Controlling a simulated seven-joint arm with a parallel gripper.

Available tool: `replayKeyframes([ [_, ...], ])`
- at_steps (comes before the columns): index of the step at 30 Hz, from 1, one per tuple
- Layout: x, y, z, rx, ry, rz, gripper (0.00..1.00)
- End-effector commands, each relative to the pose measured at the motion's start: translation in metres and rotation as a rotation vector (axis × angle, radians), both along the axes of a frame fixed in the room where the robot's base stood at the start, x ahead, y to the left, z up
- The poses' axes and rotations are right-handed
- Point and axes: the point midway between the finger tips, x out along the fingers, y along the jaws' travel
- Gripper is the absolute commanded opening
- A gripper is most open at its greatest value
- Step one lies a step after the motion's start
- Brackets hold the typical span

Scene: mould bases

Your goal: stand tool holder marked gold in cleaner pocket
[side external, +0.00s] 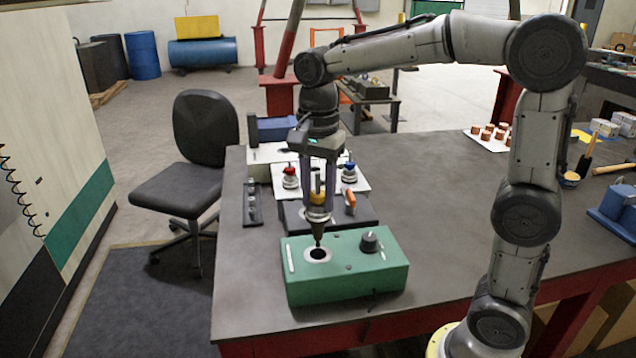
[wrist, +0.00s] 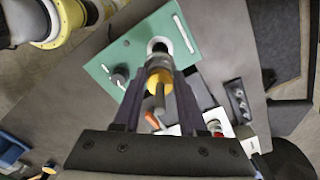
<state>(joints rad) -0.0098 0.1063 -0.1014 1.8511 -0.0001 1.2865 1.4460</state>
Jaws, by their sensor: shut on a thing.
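My gripper (side external: 317,196) is shut on the tool holder with the gold band (side external: 317,213), which is upright with its dark tapered end pointing down. The holder's tip is just above or at the mouth of the round, pale-rimmed pocket (side external: 317,255) in the green cleaner (side external: 345,284); I cannot tell whether it has entered. In the wrist view the gold-banded holder (wrist: 159,79) sits between my fingers and covers part of the pocket (wrist: 159,44). The green cleaner (wrist: 123,53) lies beneath it.
Behind the cleaner, a red-marked holder (side external: 290,178) and a blue-marked holder (side external: 349,173) stand in a pale rack. A dark box with an orange piece (side external: 350,201) sits close behind. The cleaner carries a black knob (side external: 369,241). The table's right-hand middle is clear.

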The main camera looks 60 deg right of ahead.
Motion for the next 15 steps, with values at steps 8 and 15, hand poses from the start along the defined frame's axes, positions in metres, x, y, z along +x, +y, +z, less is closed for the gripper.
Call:
replayKeyframes([
  [8,0.001,0.000,-0.021,0.000,-0.002,0.000,0.00],
  [15,0.001,0.000,-0.040,0.000,-0.002,0.000,0.00],
])
